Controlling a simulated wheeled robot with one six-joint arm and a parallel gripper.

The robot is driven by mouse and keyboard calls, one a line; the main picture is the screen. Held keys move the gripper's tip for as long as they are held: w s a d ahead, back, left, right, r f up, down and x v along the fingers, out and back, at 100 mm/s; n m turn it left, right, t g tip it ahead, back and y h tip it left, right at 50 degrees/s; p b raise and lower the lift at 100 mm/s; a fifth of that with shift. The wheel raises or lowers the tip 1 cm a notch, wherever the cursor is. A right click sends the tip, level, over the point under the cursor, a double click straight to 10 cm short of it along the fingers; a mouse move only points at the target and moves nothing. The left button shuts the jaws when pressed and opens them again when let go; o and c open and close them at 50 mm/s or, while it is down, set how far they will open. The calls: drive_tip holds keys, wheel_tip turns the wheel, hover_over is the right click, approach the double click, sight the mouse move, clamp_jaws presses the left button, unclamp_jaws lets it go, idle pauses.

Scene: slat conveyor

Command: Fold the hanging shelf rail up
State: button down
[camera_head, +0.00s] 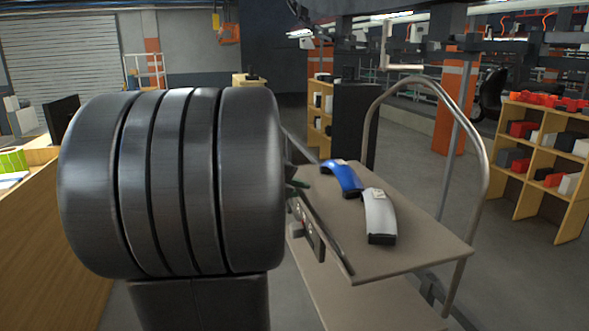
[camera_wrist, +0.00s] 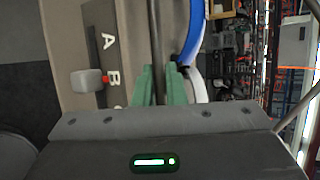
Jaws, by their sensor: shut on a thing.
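The shelf rail is a thin dark bar (camera_head: 328,240) along the left edge of the cart's upper shelf (camera_head: 425,240). In the wrist view the rail (camera_wrist: 156,35) runs down between the green fingers of my gripper (camera_wrist: 158,84), which are shut on it.
A blue curved piece (camera_head: 343,180) and a white curved piece (camera_head: 380,218) lie on the shelf near the rail. A lettered strip (camera_head: 313,234) with a grey-red knob (camera_wrist: 89,81) is on the cart's side. The bent tube handle (camera_head: 480,150) rises at the right.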

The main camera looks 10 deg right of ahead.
drive_tip(key=shift+d+r+m+g+y+p, duration=0.15)
drive_tip(key=shift+d+y+p, duration=0.3)
drive_tip(key=shift+y+p, duration=0.65)
drive_tip(key=shift+d+r+m+g+y+p, duration=0.1)
drive_tip(key=shift+d+m+y+p, duration=0.3)
drive_tip(key=shift+p, duration=1.15)
drive_tip(key=shift+d+r+m+g+y+p, duration=0.15)
drive_tip(key=shift+d+y+p, duration=0.3)
drive_tip(key=shift+y+p, duration=0.7)
drive_tip(key=shift+f, duration=0.1)
drive_tip(key=c, duration=1.5)
unclamp_jaws()
drive_tip(key=v, duration=1.3)
drive_tip(key=shift+a+r+b, duration=0.15)
drive_tip(key=shift+r+b, duration=0.2)
drive_tip(key=shift+b, duration=0.1)
drive_tip(key=shift+s, duration=0.1)
